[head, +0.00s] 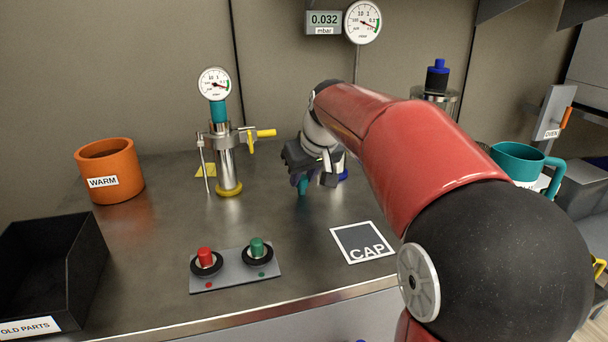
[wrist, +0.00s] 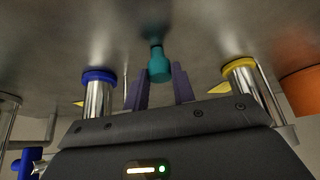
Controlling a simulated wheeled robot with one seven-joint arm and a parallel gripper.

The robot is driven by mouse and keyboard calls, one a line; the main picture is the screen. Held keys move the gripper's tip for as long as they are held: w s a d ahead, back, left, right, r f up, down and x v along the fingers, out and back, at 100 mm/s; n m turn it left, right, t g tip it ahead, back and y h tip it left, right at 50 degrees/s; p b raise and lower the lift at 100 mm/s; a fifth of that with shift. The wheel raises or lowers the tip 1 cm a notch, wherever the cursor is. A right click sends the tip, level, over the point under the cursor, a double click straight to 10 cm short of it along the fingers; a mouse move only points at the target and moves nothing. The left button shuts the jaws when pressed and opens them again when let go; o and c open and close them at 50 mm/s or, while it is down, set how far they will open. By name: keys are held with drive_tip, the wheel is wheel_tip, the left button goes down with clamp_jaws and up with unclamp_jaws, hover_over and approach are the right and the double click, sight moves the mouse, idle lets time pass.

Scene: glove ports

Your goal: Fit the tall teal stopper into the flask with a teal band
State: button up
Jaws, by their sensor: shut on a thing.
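My gripper (head: 303,180) is shut on a teal stopper (head: 303,187), held low over the steel bench; I cannot tell if it touches the bench. In the wrist view the teal stopper (wrist: 159,66) shows between the two dark fingers, its narrow end pointing away. A metal cylinder (head: 227,165) with a yellow ring at its foot stands to the left, with a teal piece (head: 218,112) under a gauge on top. A blue-ringed metal cylinder (wrist: 98,92) is mostly hidden behind my gripper in the head view. I cannot make out a teal-banded flask.
An orange WARM pot (head: 110,172) and a black OLD PARTS bin (head: 48,270) stand left. A red-and-green button panel (head: 235,272) and a CAP square (head: 362,244) lie in front. A teal mug (head: 515,162) stands right. My arm hides much of the right bench.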

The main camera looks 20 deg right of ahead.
drive_tip(key=o, duration=1)
drive_tip(key=shift+f, duration=0.1)
drive_tip(key=shift+c, duration=0.2)
